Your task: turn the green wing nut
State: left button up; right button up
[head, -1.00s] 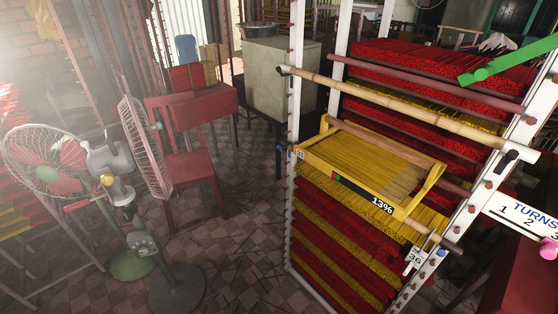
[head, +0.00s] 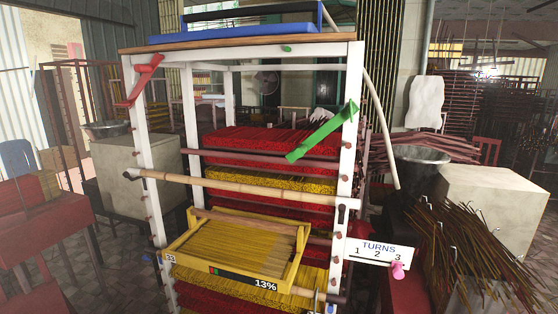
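The green wing nut (head: 322,132) is a long bright green bar, wider toward its ends. It sits at the upper part of the right white post (head: 347,165) of the incense rack and slants down to the left across the rack's opening. Neither of my grippers is in view.
A yellow tray (head: 240,248) marked 13% sits on the rack below a bamboo pole (head: 245,188). A blue tray (head: 235,32) lies on top. Grey blocks (head: 140,180) (head: 490,205) stand on both sides. Incense sticks (head: 470,245) crowd the lower right.

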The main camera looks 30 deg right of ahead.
aim_at(351, 109)
jog(key=l+z, duration=0.15)
jog(key=z, duration=0.85)
jog(key=k+l, duration=0.05)
